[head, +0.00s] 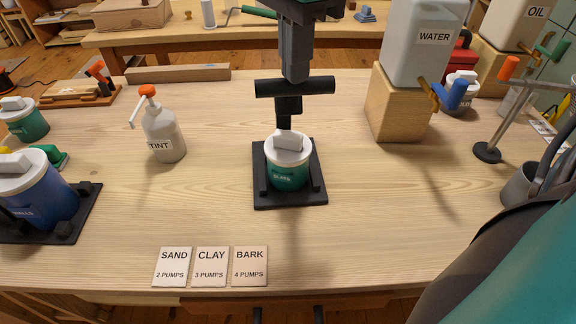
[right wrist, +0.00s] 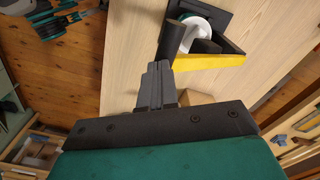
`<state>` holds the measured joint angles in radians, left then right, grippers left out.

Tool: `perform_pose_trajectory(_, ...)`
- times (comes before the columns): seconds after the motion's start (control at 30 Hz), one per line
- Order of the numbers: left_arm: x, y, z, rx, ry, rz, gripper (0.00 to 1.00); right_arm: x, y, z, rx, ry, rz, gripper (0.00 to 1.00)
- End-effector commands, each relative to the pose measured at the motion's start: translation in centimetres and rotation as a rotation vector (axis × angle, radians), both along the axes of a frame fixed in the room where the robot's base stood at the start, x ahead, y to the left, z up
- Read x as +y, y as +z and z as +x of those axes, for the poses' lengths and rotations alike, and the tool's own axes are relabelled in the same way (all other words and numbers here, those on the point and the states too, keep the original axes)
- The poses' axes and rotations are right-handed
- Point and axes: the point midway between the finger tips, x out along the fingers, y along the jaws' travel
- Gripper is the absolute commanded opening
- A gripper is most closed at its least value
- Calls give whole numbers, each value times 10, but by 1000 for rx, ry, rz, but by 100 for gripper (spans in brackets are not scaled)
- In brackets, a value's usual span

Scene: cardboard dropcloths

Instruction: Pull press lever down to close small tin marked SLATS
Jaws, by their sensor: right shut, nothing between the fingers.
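The small tin (head: 287,175) is green with a white lid (head: 289,150) and a dark label reading SLATS. It stands upright on the press's black base (head: 290,199). Whether the lid is fully seated cannot be told. The press lever's black crossbar (head: 268,88) is level, above and behind the tin. My right gripper (head: 295,76) points down from above, shut and empty, its tips at the crossbar's middle; contact is unclear. In the right wrist view the shut fingers (right wrist: 157,72) end by the black bar (right wrist: 172,40), with the white lid (right wrist: 194,28) beyond. My left gripper is not in view.
A TINT pump bottle (head: 164,137) stands left of the press, and a blue tin (head: 38,195) sits far left. A WATER jug (head: 424,45) on a wooden block (head: 397,112) stands right. Cards (head: 211,267) lie in front. Bare tabletop surrounds the press base.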

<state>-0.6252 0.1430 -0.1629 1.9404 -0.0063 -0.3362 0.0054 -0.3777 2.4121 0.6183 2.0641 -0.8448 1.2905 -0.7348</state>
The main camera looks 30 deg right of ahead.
Motion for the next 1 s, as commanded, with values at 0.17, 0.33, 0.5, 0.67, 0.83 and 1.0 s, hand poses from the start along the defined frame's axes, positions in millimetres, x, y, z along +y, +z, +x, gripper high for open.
perform_pose_trajectory(0.17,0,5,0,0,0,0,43,-2,6,3,1,-2,-1,0)
perform_pose_trajectory(0.33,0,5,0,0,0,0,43,-2,5,4,1,-1,-1,0)
perform_pose_trajectory(0.5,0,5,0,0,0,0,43,-2,6,4,1,-1,-1,0)
perform_pose_trajectory(0.67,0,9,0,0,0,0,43,-3,9,6,1,-1,-1,0)
perform_pose_trajectory(0.83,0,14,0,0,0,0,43,-5,14,10,1,-1,-1,0)
perform_pose_trajectory(1.0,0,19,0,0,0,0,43,-7,20,14,0,-2,-1,0)
